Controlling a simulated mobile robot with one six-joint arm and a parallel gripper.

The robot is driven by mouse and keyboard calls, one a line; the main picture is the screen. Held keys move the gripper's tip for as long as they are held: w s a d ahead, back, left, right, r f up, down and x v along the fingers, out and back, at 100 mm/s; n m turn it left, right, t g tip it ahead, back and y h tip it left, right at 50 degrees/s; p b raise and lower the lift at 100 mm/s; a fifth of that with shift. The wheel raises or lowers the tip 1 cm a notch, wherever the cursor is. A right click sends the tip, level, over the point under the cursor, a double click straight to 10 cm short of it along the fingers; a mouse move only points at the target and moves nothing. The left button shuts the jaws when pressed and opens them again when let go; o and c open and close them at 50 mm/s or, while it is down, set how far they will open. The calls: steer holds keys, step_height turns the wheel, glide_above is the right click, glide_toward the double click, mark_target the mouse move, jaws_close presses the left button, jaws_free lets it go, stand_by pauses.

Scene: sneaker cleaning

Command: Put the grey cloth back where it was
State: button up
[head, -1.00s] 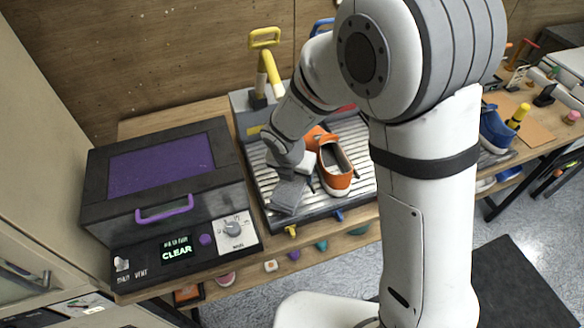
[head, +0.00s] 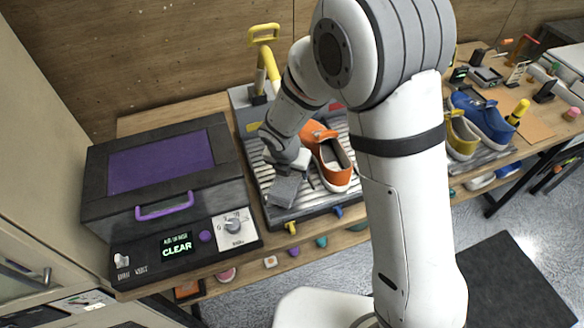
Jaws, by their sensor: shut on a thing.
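The grey cloth (head: 284,191) shows as a flat grey patch at the left front of the ribbed metal tray (head: 268,217). My gripper (head: 289,173) is shut on the cloth, low over the tray. My wrist partly covers the fingers. I cannot tell whether the cloth touches the ribs. An orange sneaker (head: 333,160) stands on the same tray, just to the right of my gripper.
A black box with a purple window (head: 162,162) and a lit CLEAR display (head: 176,246) stands close on the left. A yellow-handled tap (head: 266,62) rises behind the tray. Blue (head: 483,118) and yellow (head: 461,135) shoes stand to the right.

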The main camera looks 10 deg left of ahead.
steer(key=o, duration=1.5)
steer(key=shift+c, duration=0.2)
steer(key=shift+r, duration=0.15)
steer(key=shift+r+p, duration=0.35)
steer(key=shift+r, duration=0.05)
steer(key=v, duration=0.7)
steer(key=shift+s+r, duration=0.1)
steer(key=shift+r, duration=0.25)
